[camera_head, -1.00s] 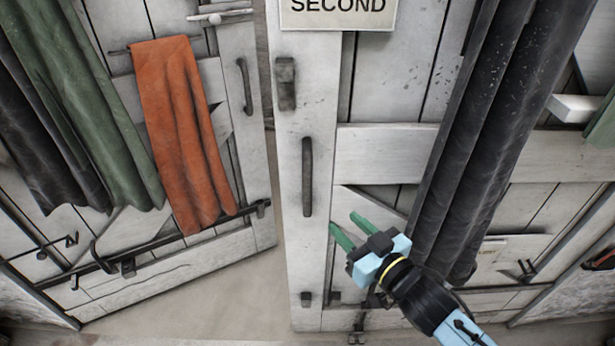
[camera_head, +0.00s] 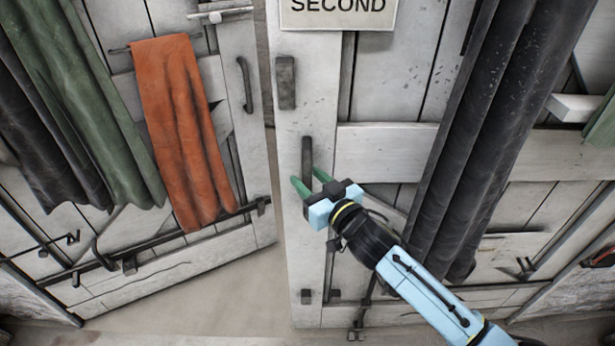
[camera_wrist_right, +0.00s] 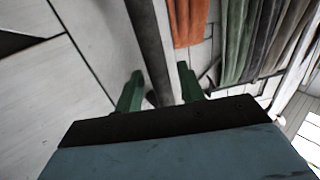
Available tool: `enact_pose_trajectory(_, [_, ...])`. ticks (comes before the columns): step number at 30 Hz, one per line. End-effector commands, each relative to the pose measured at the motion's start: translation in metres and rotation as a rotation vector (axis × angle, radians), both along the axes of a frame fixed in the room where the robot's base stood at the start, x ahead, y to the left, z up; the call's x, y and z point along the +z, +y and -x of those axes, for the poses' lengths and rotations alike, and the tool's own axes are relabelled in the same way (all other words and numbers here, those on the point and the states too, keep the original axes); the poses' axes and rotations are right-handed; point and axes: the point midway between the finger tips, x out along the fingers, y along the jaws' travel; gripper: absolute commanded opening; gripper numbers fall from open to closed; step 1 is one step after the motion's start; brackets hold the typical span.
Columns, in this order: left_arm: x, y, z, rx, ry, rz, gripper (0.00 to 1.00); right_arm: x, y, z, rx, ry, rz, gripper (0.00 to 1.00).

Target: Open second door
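The second door (camera_head: 388,80) is white weathered planks under a sign (camera_head: 338,10) reading SECOND. Its dark vertical bar handle (camera_head: 306,150) is near the left edge. My right gripper (camera_head: 306,177) is at the handle's lower part, fingers apart, one on each side. In the right wrist view the handle (camera_wrist_right: 150,45) runs between the green fingers (camera_wrist_right: 160,88), with a visible gap to the right finger. The handle's lower end is hidden by the gripper. My left gripper is out of view.
Another white door (camera_head: 245,150) with a dark handle stands angled at the left, with orange cloth (camera_head: 180,130) and green cloth (camera_head: 85,100) hanging there. Dark curtains (camera_head: 475,140) hang over the second door's right part. Bare floor (camera_head: 225,290) shows between the doors.

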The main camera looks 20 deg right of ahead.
Motion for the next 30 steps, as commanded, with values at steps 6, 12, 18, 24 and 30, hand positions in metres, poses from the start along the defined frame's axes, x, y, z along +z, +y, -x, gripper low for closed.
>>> enact_pose_trajectory(6, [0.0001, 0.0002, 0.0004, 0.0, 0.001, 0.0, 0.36, 0.0, 0.0036, -0.0086, 0.001, 0.001, -0.002, 0.39])
enact_pose_trajectory(12, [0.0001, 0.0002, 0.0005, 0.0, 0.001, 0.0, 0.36, 0.0, 0.0034, -0.0086, 0.001, 0.0, -0.001, 0.39])
enact_pose_trajectory(18, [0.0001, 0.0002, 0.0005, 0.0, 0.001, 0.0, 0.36, 0.0, 0.0032, -0.0085, 0.001, 0.0, -0.001, 0.14])
enact_pose_trajectory(24, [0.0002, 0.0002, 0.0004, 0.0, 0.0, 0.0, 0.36, 0.0, 0.0033, -0.0084, 0.001, 0.0, -0.001, 0.0])
enact_pose_trajectory(30, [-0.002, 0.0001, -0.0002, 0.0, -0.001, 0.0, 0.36, -0.0007, 0.0, -0.0134, -0.007, -0.001, 0.001, 0.0])
